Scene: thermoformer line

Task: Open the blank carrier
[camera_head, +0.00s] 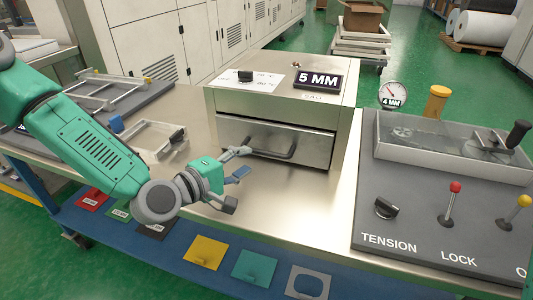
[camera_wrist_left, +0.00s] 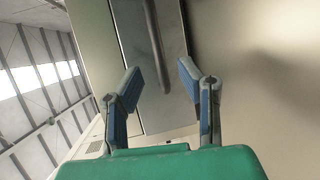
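A steel box unit (camera_head: 280,108) with a "5 MM" sign stands on the bench. Its front drawer (camera_head: 310,147) has a dark bar handle (camera_head: 293,150) and looks shut. Nothing in view is labelled blank carrier, so I cannot tell whether this drawer is it. My left gripper (camera_head: 243,163) is open and empty just left of the handle's left end. In the left wrist view, the handle bar (camera_wrist_left: 155,40) runs ahead of and between the spread fingers (camera_wrist_left: 158,73), apparently without contact. My right gripper is not in view.
A clear-sided tray (camera_head: 150,140) with a black handle lies left of the gripper. A grey console (camera_head: 430,215) with a tension knob and levers stands at the right. Coloured plates (camera_head: 205,252) lie on the blue lower shelf. Bare bench (camera_head: 290,200) lies before the drawer.

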